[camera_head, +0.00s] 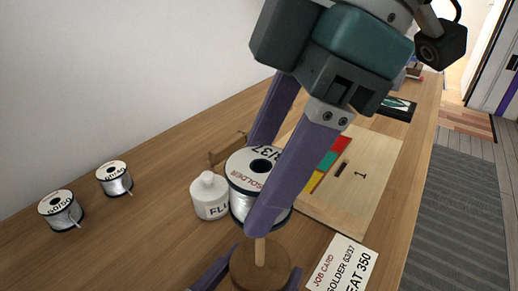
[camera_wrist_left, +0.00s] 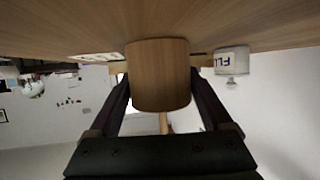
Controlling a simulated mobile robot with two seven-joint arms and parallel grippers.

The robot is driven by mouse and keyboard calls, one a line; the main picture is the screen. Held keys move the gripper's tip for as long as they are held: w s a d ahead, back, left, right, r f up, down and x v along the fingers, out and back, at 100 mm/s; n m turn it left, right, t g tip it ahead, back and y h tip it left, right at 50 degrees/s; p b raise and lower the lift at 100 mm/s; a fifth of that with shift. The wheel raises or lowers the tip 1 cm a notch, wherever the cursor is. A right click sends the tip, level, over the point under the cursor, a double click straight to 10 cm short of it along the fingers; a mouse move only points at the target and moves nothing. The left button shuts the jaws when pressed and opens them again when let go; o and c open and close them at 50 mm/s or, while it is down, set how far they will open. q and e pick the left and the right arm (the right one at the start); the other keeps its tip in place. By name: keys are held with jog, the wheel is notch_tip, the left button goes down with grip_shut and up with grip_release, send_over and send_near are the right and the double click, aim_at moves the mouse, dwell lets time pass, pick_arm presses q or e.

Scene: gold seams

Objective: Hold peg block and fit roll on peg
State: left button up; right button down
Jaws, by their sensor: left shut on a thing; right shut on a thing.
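The solder roll (camera_head: 241,203), a white spool with black rims marked 63/37, is between the purple fingers of my right gripper (camera_head: 258,185), which is shut on it. Its hole faces up. The peg block (camera_head: 258,274) is a round wooden base with a thin upright peg (camera_head: 260,250). The roll is over the block; the peg's upper end is hidden, so I cannot tell whether it is in the hole. My left gripper (camera_head: 250,283) is shut on the base, one finger each side. The left wrist view shows the block (camera_wrist_left: 160,75) between the fingers.
A white flux bottle (camera_head: 210,198) stands just left of the roll. Two 60/40 spools (camera_head: 61,212) (camera_head: 115,180) stand at the left. A job card (camera_head: 341,267) lies right of the block. A pale board (camera_head: 370,180) with coloured strips lies behind. The table's left middle is clear.

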aim_at(260, 241)
jog(key=shift+f, duration=2.05)
jog(key=shift+f, duration=2.7)
dwell(1.1)
grip_release()
dwell(0.3)
jog(key=shift+r, duration=3.5)
